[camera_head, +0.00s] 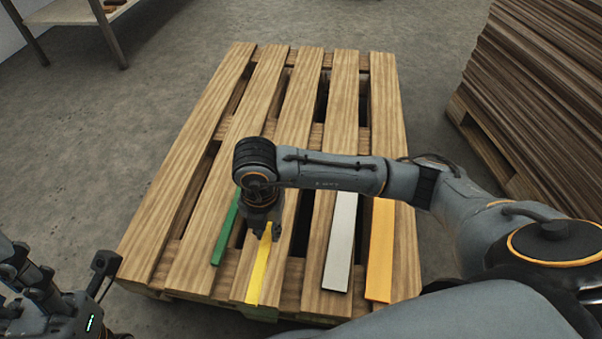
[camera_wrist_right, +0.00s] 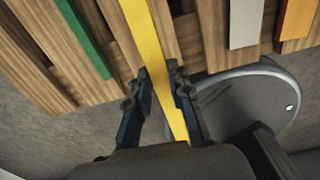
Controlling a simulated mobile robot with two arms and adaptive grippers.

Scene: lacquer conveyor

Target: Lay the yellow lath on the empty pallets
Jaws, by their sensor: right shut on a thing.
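The yellow lath (camera_head: 258,280) is a long thin strip at the front middle of the wooden pallet (camera_head: 340,120), along its slats. My right gripper (camera_head: 266,231) is above the pallet, shut on the lath. In the right wrist view the yellow lath (camera_wrist_right: 148,45) runs between the two fingers of my right gripper (camera_wrist_right: 160,85). I cannot tell whether the lath touches the slats. My left gripper (camera_head: 100,272) is at the lower left, off the pallet; its jaws are unclear.
A green lath (camera_head: 226,234) lies left of the yellow one. A white lath (camera_head: 340,245) and an orange lath (camera_head: 380,255) lie to its right. A tall stack of brown boards (camera_head: 545,90) stands at the right. A shelf (camera_head: 75,14) is at the back left.

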